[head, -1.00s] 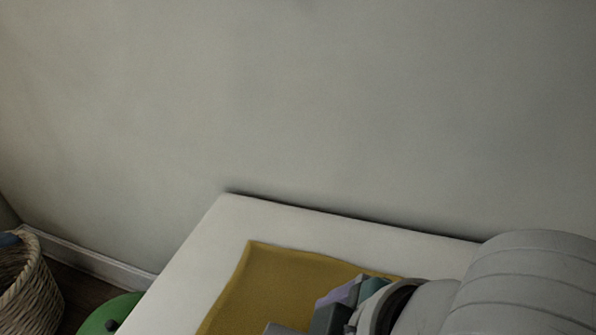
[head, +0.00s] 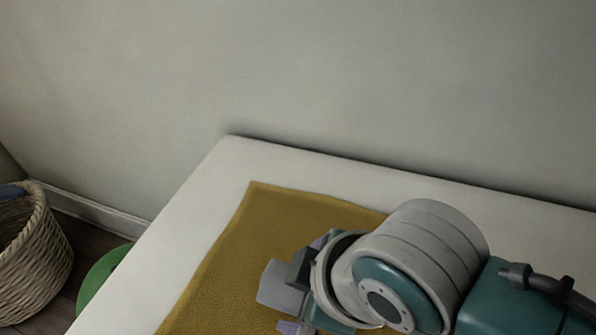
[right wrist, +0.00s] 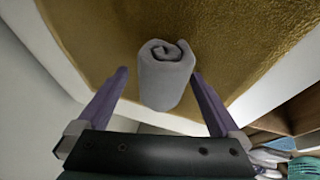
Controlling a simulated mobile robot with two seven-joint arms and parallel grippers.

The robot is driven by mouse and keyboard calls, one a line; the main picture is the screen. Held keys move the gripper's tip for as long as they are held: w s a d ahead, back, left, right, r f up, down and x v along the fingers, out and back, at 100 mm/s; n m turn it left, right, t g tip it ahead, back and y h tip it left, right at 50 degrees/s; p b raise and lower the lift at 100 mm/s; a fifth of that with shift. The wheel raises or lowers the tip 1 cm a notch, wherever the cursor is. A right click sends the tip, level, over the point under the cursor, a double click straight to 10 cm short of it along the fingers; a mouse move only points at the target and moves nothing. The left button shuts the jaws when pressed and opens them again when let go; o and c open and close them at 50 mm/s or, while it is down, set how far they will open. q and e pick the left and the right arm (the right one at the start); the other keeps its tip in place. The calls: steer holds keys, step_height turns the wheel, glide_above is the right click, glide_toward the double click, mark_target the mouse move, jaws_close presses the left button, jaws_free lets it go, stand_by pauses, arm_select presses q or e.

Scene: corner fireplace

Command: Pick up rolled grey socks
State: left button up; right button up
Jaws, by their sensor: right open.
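The rolled grey socks (right wrist: 166,80) lie on the mustard-yellow mat, with the spiral end of the roll showing in the right wrist view. In the head view the socks (head: 280,289) are a light grey shape, partly hidden by my gripper. My right gripper (right wrist: 158,73) is open, with one purple finger on each side of the roll. A gap shows at the left finger; the right finger is very close, and I cannot tell if it touches. In the head view my right gripper (head: 303,285) is over the mat, partly hidden by my own wrist. My left gripper is not in view.
The mustard mat (head: 235,245) covers part of a white tabletop (head: 190,215) against a grey wall. A wicker basket (head: 35,255) and a green round thing (head: 98,278) stand left of the table, lower down. The mat's far left part is clear.

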steer(key=c, duration=1.1)
steer(key=shift+r, duration=0.1)
